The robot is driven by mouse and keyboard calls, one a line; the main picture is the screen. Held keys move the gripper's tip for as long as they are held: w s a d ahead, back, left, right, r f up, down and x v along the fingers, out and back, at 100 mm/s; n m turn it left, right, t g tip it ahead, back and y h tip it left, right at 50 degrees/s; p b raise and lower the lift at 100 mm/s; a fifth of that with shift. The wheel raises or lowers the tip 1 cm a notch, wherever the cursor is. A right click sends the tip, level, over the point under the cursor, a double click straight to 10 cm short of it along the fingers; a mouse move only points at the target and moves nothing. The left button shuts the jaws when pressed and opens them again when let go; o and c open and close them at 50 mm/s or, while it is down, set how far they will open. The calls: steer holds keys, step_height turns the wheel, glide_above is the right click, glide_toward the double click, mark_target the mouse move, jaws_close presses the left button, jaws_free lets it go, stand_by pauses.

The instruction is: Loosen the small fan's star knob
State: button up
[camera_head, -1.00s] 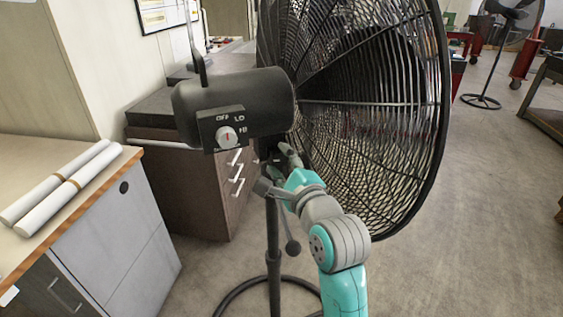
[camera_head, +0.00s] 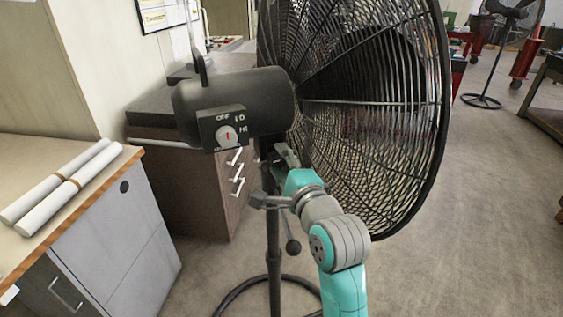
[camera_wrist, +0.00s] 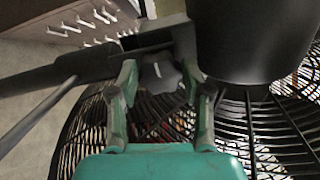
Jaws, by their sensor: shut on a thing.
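The near fan has a dark motor housing (camera_head: 235,103), a black wire cage (camera_head: 385,120) and a stand pole (camera_head: 273,250). The dark star knob (camera_wrist: 160,76) is below the housing, at the tilt joint, and shows in the wrist view between my two fingers. My gripper (camera_wrist: 165,84) is shut on it, one finger on each side. In the head view my gripper (camera_head: 284,156) is at the joint under the housing, and the knob is hidden there. The housing's switch dial (camera_head: 226,136) is apart from my gripper.
A desk (camera_head: 110,185) with white paper rolls (camera_head: 60,185) is at the left. A brown drawer cabinet (camera_head: 190,180) stands behind the pole. The cage is close to my arm's right side. Another fan (camera_head: 505,10) stands far right, with open floor before it.

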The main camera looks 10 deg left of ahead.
steer(key=o, duration=0.9)
steer(key=shift+f, duration=0.1)
steer(key=v, duration=1.2)
steer(key=s+d+f+n+h, duration=0.2)
steer(key=s+d+f, duration=0.2)
steer(key=f, duration=0.4)
steer(key=s+d+f+n+h, duration=0.1)
steer(key=s+d+f+h, duration=0.1)
steer(key=s+d+f, duration=0.4)
steer(key=s+d+f+n+h, duration=0.2)
steer(key=s+d+f, duration=0.1)
steer(key=f, duration=0.6)
steer(key=s+d+f+n+h, duration=0.1)
steer(key=s+d+n, duration=0.1)
steer(key=s, duration=0.6)
steer(key=s+d+f+n+h, duration=0.1)
steer(key=s+n, duration=0.3)
steer(key=s, duration=0.5)
steer(key=s+d+f+n+h, duration=0.1)
steer(key=s+d+f+n, duration=0.1)
steer(key=s, duration=0.7)
steer(key=shift+d+f+n+g, duration=0.25)
steer(key=shift+d+n, duration=0.25)
steer(key=shift+d, duration=0.25)
